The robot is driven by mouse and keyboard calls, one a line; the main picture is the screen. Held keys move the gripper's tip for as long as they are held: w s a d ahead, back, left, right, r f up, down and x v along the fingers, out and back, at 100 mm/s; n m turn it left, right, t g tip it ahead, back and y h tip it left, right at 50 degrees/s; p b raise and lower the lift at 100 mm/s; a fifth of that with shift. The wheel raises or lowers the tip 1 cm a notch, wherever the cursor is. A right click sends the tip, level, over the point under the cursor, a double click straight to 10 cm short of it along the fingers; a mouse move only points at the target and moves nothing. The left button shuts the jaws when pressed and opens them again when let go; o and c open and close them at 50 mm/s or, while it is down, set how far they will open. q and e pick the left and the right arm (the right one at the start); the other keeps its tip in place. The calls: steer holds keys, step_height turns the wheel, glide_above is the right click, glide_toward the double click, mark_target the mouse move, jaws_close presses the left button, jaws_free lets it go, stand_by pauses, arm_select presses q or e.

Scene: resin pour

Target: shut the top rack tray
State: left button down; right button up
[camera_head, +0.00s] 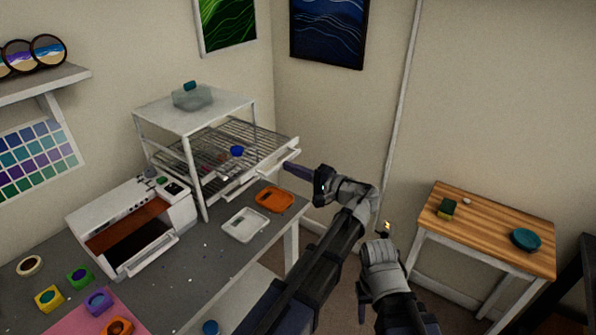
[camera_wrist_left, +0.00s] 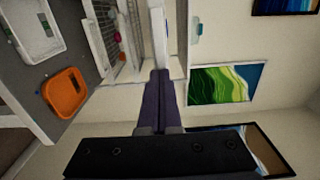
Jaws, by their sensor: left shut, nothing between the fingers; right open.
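The white rack (camera_head: 190,160) stands at the back of the grey bench. Its top wire tray (camera_head: 262,137) is pulled out toward the right, with a white front panel and a small blue cup (camera_head: 237,151) seen in the wire area. My left gripper (camera_head: 287,167) is shut and empty, its dark purple fingers pointing at the tray front. In the left wrist view the closed fingers (camera_wrist_left: 159,74) overlap the end of a white front panel (camera_wrist_left: 157,35); I cannot tell whether they touch. My right gripper (camera_head: 386,232) is open and empty, low and right of the left arm.
An orange tray (camera_head: 275,199) and a white tray (camera_head: 245,224) lie on the bench below the rack front. A clear box (camera_head: 193,98) sits on the rack top. A white machine (camera_head: 120,215) stands left. A wooden side table (camera_head: 480,230) is at right.

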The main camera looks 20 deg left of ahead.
mark_target(245, 149)
arm_select(q)
steer(key=x, duration=1.8)
steer(key=shift+a+f, duration=0.1)
steer(key=shift+w+a, duration=0.1)
steer(key=shift+a, duration=0.1)
